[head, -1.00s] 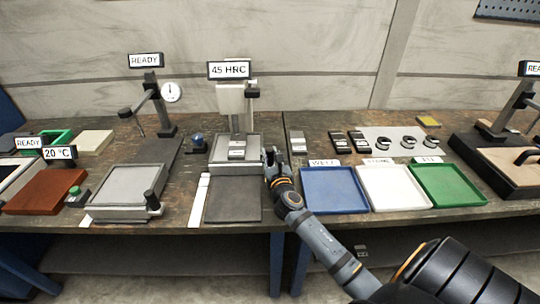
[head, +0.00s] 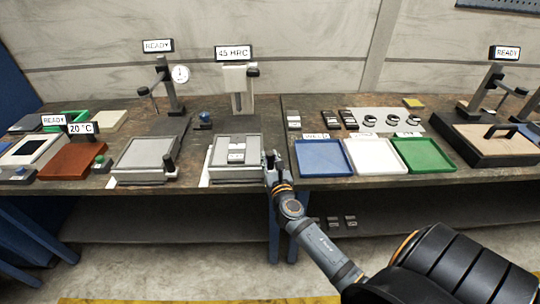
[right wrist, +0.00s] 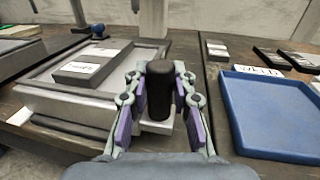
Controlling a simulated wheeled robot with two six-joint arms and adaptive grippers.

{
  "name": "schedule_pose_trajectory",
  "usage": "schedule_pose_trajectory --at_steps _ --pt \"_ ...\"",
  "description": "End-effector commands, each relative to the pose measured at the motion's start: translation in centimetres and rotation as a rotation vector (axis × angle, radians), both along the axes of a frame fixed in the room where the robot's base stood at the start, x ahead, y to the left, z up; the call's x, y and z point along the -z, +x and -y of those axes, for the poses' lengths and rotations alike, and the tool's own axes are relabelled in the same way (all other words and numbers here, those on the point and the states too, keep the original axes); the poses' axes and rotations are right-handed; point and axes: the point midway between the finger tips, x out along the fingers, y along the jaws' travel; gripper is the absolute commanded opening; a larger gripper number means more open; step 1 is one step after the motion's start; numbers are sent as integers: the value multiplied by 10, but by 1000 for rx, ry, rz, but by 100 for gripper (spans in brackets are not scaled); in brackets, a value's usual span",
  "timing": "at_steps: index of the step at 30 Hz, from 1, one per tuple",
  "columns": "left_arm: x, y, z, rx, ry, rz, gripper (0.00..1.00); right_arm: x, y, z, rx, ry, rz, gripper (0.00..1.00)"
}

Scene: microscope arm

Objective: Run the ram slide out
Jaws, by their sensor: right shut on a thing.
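The slide (head: 221,174) is a grey square tray below the hardness tester (head: 239,91), whose sign reads 45 HRC. It sits forward of the tester's column, near the table's front edge. A labelled grey block (head: 236,157) lies on it; it also shows in the right wrist view (right wrist: 82,70). A black upright handle (right wrist: 160,90) stands at the slide's right front corner. My right gripper (head: 271,159) is shut around this handle, with a finger on each side in the right wrist view (right wrist: 160,100). My left gripper is not in view.
Blue (head: 322,158), white (head: 375,158) and green (head: 424,155) trays stand to the right, the blue one close to my right gripper. Another grey plate station (head: 148,153) stands to the left. Small dark blocks (head: 348,119) lie behind the trays.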

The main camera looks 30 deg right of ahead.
Motion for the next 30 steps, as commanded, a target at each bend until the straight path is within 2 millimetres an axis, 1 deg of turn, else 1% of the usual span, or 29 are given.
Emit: schedule_pose_trajectory --at_steps 9,14,15,20,28,30 --pt "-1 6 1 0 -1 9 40 1 -3 -2 -1 1 -2 0" --pt "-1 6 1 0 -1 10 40 2 -3 -2 -1 2 -3 0" --pt "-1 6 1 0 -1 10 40 2 -3 -2 -1 2 -3 27" --pt "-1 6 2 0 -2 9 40 2 -3 -2 -1 1 -3 48" --pt "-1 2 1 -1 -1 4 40 0 -3 -2 0 0 0 48" --pt "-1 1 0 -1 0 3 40 0 -6 -3 -1 0 -1 48"
